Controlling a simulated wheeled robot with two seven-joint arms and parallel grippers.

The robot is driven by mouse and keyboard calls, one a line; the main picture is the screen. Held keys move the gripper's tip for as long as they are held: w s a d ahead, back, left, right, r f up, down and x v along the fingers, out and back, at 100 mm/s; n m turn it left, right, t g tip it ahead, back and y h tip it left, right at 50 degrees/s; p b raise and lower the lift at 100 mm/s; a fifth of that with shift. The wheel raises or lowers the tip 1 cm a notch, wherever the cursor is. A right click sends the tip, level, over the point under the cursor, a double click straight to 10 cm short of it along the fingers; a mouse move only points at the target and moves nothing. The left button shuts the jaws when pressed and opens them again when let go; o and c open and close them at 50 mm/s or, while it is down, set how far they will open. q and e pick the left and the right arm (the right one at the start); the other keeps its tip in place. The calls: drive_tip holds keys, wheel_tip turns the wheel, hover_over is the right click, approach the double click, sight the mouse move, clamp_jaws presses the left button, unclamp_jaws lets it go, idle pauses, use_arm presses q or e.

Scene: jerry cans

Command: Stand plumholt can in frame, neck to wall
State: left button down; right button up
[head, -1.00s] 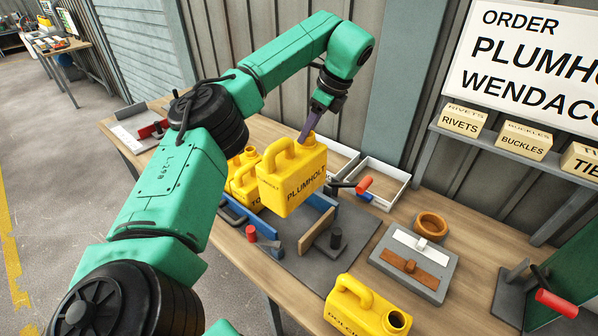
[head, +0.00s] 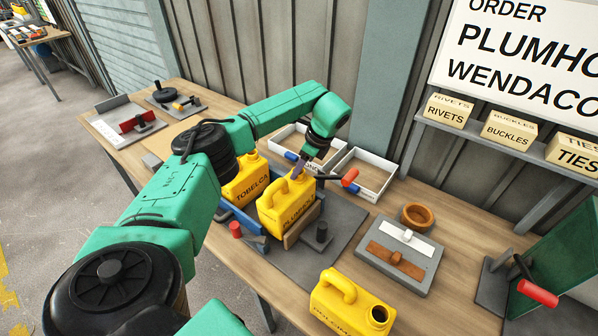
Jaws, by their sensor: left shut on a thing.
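The yellow plumholt can (head: 285,215) is upright, its printed side facing me and its handle on top. My left gripper (head: 298,172) is shut on it at the top, at the end towards the wall, and covers most of the neck there. The can is low over the fixture on the grey plate (head: 335,245), between a blue side piece (head: 240,218) and a wooden block (head: 300,226). I cannot tell whether its base touches the plate. The order sign (head: 520,60) reads PLUMHO and WENDACO, cut off. My right gripper is out of view.
A yellow Tobelca can (head: 245,182) stands close on the left. Another yellow can (head: 350,302) is at the front edge.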

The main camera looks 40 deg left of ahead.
use_arm(q)
wheel_tip(320, 180, down, 3)
drive_tip(key=shift+r, duration=0.1)
drive_tip(key=shift+w, duration=0.1)
drive_tip(key=shift+c, duration=1.8)
unclamp_jaws()
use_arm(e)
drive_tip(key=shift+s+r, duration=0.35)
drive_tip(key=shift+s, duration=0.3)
use_arm(q)
drive_tip(key=shift+w+d+r, duration=0.1)
drive_tip(key=shift+d+r, duration=0.05)
drive_tip(key=shift+r, duration=0.05)
drive_tip(key=b+v, duration=0.4)
drive_tip(key=v, duration=0.7)
drive_tip(key=shift+r, duration=0.2)
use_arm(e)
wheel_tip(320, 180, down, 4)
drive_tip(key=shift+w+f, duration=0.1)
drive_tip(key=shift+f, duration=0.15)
use_arm(q)
drive_tip(key=shift+d, duration=0.1)
